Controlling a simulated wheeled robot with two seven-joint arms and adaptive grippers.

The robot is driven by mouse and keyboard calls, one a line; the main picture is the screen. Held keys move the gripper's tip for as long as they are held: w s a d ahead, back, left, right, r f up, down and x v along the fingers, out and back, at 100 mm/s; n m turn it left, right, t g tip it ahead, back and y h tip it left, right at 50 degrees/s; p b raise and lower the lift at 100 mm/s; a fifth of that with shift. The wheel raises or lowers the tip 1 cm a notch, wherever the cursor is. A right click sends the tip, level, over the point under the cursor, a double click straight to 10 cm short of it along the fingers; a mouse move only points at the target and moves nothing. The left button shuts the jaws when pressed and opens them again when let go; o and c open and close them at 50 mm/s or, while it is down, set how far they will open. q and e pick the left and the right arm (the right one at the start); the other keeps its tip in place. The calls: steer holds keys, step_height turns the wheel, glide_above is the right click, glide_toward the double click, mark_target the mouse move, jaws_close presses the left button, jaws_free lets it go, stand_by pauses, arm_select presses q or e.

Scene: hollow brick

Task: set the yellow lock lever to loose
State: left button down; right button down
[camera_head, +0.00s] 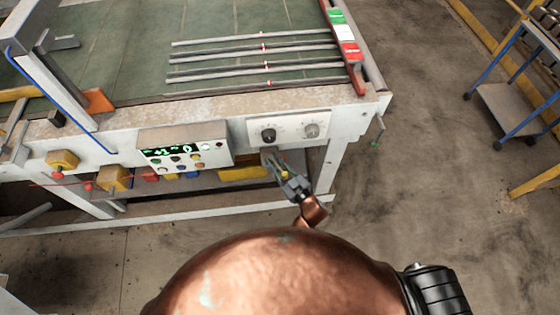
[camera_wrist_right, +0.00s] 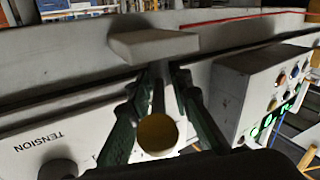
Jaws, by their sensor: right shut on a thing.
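My right gripper (camera_head: 272,160) reaches to the front of the machine, just below the dark knob (camera_head: 268,135) on the white panel. In the right wrist view, its two dark fingers (camera_wrist_right: 158,80) are closed in around the yellow lock lever (camera_wrist_right: 157,134). Only the lever's dull yellow round end shows clearly; the fingers hide most of the rest. A yellow spot also shows between the fingers in the head view (camera_head: 284,174). I cannot tell from these frames which setting the lever is at. My left gripper is not in view.
The control box (camera_head: 184,145) with green digits and buttons is left of my right gripper. The TENSION panel (camera_wrist_right: 30,143) is close beside it. A pale block (camera_wrist_right: 153,45) sits just beyond the fingertips. The floor (camera_head: 440,200) to the right is clear.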

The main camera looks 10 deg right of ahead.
steer(key=shift+d+f, duration=0.1)
steer(key=c, duration=2)
jaws_free()
steer(key=shift+c, duration=0.2)
steer(key=shift+s, duration=0.1)
steer(key=v, duration=1.2)
steer(key=shift+c, duration=0.6)
